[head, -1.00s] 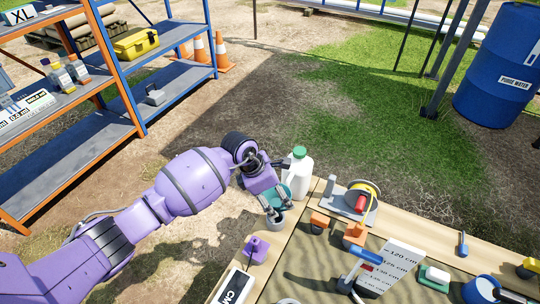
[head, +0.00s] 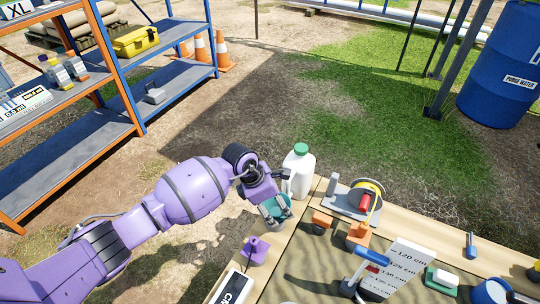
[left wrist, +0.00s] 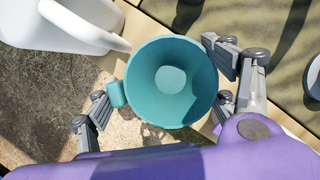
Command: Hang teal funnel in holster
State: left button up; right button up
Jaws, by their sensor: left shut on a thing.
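The teal funnel (head: 276,207) is in my left gripper (head: 279,214), beside the left edge of the workbench. In the left wrist view the funnel (left wrist: 172,80) shows its wide mouth to the camera, with a small tab on its left side. Grey fingers (left wrist: 163,88) of the left gripper stand on both sides of it. The gripper hides part of the funnel in the head view. I cannot pick out the holster with certainty. My right gripper is not in view.
A white jug with a green cap (head: 299,172) stands close behind the gripper. A reel (head: 358,198), orange blocks and a purple holder (head: 255,250) are on the workbench (head: 317,190). A shelf rack (head: 130,95) stands at left. A blue drum (head: 503,70) stands at right.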

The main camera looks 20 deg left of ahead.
pick_arm(q)
jog(key=shift+w+d, duration=0.1)
jog(key=shift+w, duration=0.05)
dwell(0.3)
jog(key=shift+f+b, duration=0.4)
jog(key=shift+f, duration=0.2)
jog(key=o, duration=1.2)
jog(key=shift+o, duration=0.2)
jog(key=v, duration=1.2)
jog(key=shift+f, duration=0.15)
